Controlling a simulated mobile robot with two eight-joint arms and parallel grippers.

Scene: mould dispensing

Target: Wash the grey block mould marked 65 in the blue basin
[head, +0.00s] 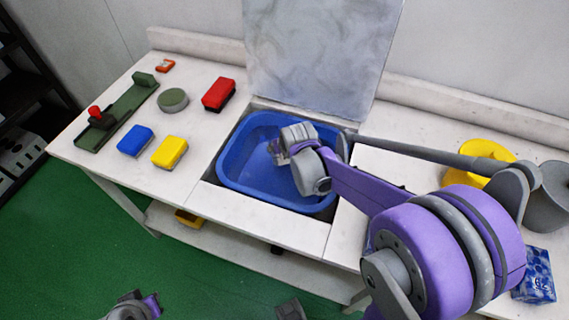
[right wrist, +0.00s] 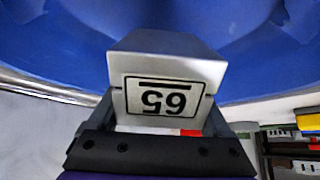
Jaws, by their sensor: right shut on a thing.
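The grey block mould (right wrist: 165,80) shows in the right wrist view, its 65 label upside down in the picture. My right gripper (head: 281,151) is shut on it and has reached into the blue basin (head: 233,150), which is sunk in the worktop. In the head view the gripper and wrist mostly hide the mould. The basin's blue inside (right wrist: 60,45) lies behind the mould in the right wrist view. A part of my left arm (head: 135,306) shows at the bottom edge of the head view; its fingers are not clear.
A grey panel (head: 318,45) stands upright behind the basin. Left of it lie blue (head: 136,141), yellow (head: 169,152) and red (head: 218,94) blocks, a green disc (head: 173,100) and a green fixture (head: 117,112). A yellow bowl (head: 486,149) and grey pot (head: 546,205) stand right.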

